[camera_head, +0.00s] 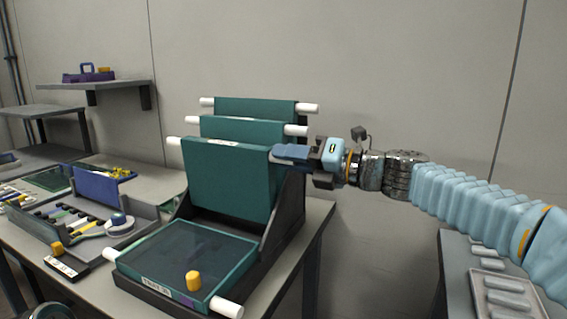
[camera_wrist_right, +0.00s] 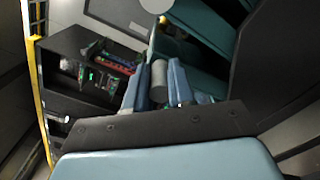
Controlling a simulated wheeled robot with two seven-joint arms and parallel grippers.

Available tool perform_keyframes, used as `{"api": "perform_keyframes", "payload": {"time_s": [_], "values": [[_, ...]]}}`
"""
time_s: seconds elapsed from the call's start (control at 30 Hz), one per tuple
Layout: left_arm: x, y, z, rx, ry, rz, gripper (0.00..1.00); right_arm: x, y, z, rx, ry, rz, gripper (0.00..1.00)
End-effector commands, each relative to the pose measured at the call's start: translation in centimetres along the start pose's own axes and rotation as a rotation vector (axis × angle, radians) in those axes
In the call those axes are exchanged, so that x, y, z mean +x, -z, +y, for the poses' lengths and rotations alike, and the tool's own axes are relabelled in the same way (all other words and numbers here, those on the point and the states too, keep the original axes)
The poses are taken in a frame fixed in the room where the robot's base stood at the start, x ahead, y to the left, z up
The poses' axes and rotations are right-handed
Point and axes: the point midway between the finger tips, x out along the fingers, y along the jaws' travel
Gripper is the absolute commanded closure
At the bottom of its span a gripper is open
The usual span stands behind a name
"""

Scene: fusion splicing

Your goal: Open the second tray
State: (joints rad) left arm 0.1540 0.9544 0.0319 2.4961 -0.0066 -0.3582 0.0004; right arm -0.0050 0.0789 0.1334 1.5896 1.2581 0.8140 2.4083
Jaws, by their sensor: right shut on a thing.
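A stack of teal trays stands on a black stand (camera_head: 285,215). The lowest tray (camera_head: 185,255) lies flat at the front, with white pegs at its sides. Behind it, the second tray (camera_head: 225,180) stands nearly upright, its left white peg (camera_head: 173,141) showing. Two more trays stand upright behind it, the nearer one (camera_head: 240,127) and the rearmost (camera_head: 255,106). My right gripper (camera_head: 285,153) is at the second tray's upper right corner and hides its right peg there. In the right wrist view, its fingers are shut on that peg (camera_wrist_right: 158,75), which looks grey. My left gripper is not in view.
A yellow knob (camera_head: 193,281) stands on the flat tray. To the left, a tool tray (camera_head: 80,222) with a blue lid (camera_head: 96,186) and small parts crowds the table. A wall shelf (camera_head: 95,88) is behind. A grey tray (camera_head: 505,295) sits at the right.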

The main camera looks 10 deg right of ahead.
Motion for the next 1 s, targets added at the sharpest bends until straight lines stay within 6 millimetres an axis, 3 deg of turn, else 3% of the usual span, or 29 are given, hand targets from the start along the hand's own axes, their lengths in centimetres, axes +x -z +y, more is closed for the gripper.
{"api": "perform_keyframes", "payload": {"time_s": [0.2, 0.8, 0.83, 1.0], "values": [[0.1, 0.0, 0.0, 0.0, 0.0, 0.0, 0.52, 0.0, -0.4, -1.1, 0.001, 0.008, 0.003, 1.0], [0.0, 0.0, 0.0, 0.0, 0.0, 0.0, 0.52, -0.2, -1.0, -1.7, 0.003, 0.015, -0.008, 1.0], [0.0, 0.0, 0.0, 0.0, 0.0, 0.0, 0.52, -0.2, -1.0, -1.7, 0.003, 0.015, -0.008, 0.75], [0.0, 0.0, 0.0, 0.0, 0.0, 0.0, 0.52, -0.2, -1.0, -1.6, 0.002, 0.013, -0.008, 0.52]]}}
